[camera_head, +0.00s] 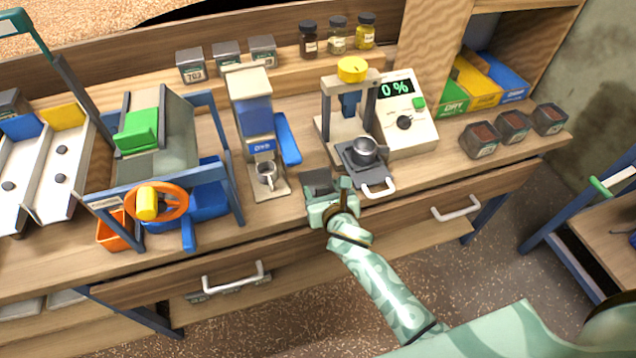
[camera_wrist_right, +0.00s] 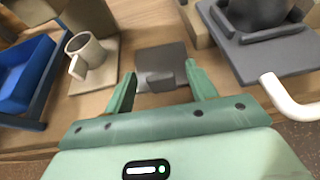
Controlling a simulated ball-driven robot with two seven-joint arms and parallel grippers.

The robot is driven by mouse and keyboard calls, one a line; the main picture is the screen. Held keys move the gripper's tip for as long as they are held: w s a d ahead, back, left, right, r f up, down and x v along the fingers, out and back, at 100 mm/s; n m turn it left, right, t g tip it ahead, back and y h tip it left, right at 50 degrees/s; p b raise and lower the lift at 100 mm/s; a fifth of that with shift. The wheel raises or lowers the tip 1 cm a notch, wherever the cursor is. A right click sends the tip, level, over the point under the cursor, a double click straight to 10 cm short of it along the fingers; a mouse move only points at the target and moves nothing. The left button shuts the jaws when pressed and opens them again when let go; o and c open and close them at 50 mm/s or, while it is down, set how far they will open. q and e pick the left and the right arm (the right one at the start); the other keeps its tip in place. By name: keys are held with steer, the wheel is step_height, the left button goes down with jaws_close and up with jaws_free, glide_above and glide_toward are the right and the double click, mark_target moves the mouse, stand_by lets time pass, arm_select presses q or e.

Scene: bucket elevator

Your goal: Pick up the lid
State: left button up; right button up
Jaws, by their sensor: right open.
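A flat dark grey square piece with a raised tab, seemingly the lid (camera_head: 317,182), lies on the workbench near its front edge. It also shows in the right wrist view (camera_wrist_right: 161,55), with its tab facing my gripper. My right gripper (camera_head: 330,190) is open at the near side of the lid. In the right wrist view its two fingers (camera_wrist_right: 160,80) stand apart on either side of the tab, and I see no clear contact. My left gripper is not in view.
A blue-and-grey dispenser (camera_head: 256,120) with a small cup (camera_head: 266,174) stands left of the lid. A press (camera_head: 350,110) with a white-handled grey base (camera_head: 378,184) stands right, by a scale-like box (camera_head: 408,115) reading 0 %. Drawer handles (camera_head: 456,208) stick out below the bench edge.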

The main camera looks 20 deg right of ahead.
steer(key=c, duration=1.1)
steer(key=shift+o, duration=0.2)
steer(key=shift+r, duration=0.1)
